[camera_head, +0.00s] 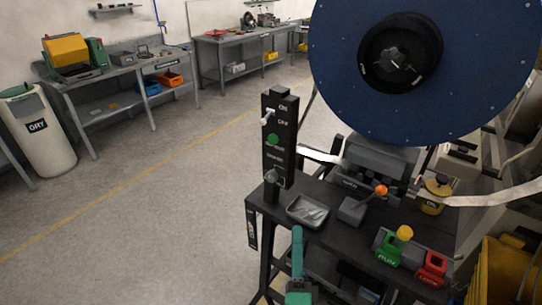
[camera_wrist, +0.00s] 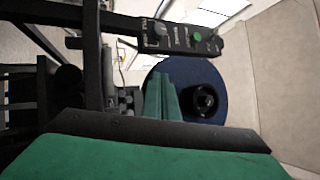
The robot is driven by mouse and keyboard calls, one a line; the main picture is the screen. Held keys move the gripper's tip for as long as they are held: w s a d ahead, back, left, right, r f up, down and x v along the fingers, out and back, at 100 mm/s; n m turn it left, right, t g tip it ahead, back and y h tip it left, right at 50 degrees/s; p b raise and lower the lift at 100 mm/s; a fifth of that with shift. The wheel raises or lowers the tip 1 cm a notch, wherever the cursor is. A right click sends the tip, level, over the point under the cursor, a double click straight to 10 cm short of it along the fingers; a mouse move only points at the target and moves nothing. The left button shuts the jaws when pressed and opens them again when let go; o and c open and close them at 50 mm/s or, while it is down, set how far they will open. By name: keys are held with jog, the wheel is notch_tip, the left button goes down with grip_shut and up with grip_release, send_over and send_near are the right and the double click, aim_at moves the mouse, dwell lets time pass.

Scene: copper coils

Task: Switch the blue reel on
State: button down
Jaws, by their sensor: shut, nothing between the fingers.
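The blue reel (camera_head: 340,60) is a large disc with a black hub, upright at the upper right. In the wrist view the blue reel (camera_wrist: 218,76) is behind my fingers. A black control post (camera_head: 290,160) stands left of it, with a pale lever switch (camera_head: 267,116) near the ON label, a green button (camera_head: 272,140) and a grey knob (camera_head: 271,176). The lever's exact setting is unclear. In the wrist view the post (camera_wrist: 180,38) lies across the top. My green gripper (camera_head: 297,232) is shut and empty, below and apart from the post.
The dark bench (camera_head: 335,225) holds a grey tray (camera_head: 308,211), an orange-knobbed lever (camera_head: 381,190), a green block with a yellow knob (camera_head: 392,247) and a red block (camera_head: 432,268). Open floor (camera_head: 150,220) lies left. Workbenches (camera_head: 120,75) and a bin (camera_head: 35,130) stand farther back.

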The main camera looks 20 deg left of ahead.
jog(key=w+a+r+y, duration=0.1)
jog(key=r+y, duration=0.2)
jog(key=r, duration=0.3)
jog(key=w+a+r+y, duration=0.1)
jog(key=w+r+y, duration=0.1)
jog(key=r, duration=0.4)
jog(key=shift+a+r+t+y, duration=0.15)
jog(key=shift+a+t+y, duration=0.25)
jog(key=shift+y, duration=0.1)
send_near(268, 118)
jog(key=w+d, duration=0.2)
jog(key=w, duration=0.1)
jog(key=shift+w+a+r, duration=0.2)
jog(key=shift+a+r, duration=0.4)
jog(key=shift+a, duration=0.35)
jog(key=shift+w+a+r, duration=0.15)
jog(key=shift+a+r, duration=0.4)
jog(key=shift+a, duration=0.4)
